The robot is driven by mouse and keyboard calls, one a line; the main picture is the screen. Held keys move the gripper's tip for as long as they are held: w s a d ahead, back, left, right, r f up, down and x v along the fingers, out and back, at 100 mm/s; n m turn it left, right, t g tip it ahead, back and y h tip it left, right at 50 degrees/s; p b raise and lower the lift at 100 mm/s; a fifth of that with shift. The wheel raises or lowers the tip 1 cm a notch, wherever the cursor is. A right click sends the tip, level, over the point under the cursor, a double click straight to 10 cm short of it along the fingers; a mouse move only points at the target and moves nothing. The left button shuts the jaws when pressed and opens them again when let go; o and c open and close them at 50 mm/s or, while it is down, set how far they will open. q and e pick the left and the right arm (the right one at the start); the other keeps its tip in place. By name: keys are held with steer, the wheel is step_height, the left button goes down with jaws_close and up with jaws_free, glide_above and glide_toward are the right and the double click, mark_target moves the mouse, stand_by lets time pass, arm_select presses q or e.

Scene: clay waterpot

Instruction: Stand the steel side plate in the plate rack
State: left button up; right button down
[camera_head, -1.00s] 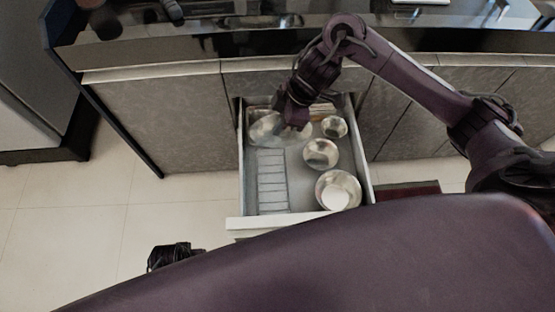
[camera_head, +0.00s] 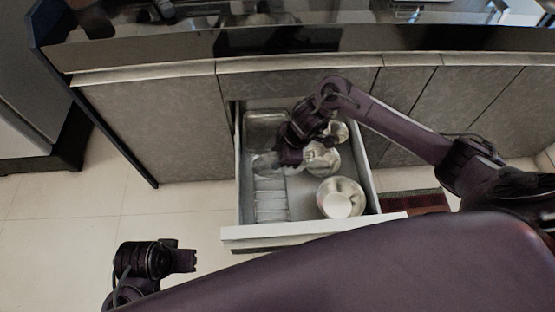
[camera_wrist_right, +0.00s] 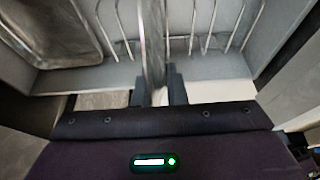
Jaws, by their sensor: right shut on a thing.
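My right gripper (camera_head: 283,160) is shut on the steel side plate (camera_head: 264,164), above the back end of the plate rack (camera_head: 270,201) in the open drawer. In the right wrist view the plate (camera_wrist_right: 153,45) shows edge-on and upright between the two fingers (camera_wrist_right: 158,88). Rack wires (camera_wrist_right: 208,30) stand on both sides of it. I cannot tell whether the plate touches the rack floor. My left gripper (camera_head: 184,261) is low at the left, outside the drawer and away from the rack; its fingers are too unclear to read.
A steel tray (camera_head: 262,121) lies in the drawer's back left, also in the wrist view (camera_wrist_right: 45,38). Bowls (camera_head: 325,158) stand along the right, with a larger bowl (camera_head: 350,188) at the front right. The drawer's front edge (camera_head: 300,230) and side walls bound the space.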

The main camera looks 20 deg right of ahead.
arm_select(q)
steer(key=shift+w+d+f, duration=0.1)
steer(key=shift+d, duration=0.1)
arm_select(e)
steer(key=shift+f, duration=0.6)
steer(key=c, duration=1.5)
jaws_free()
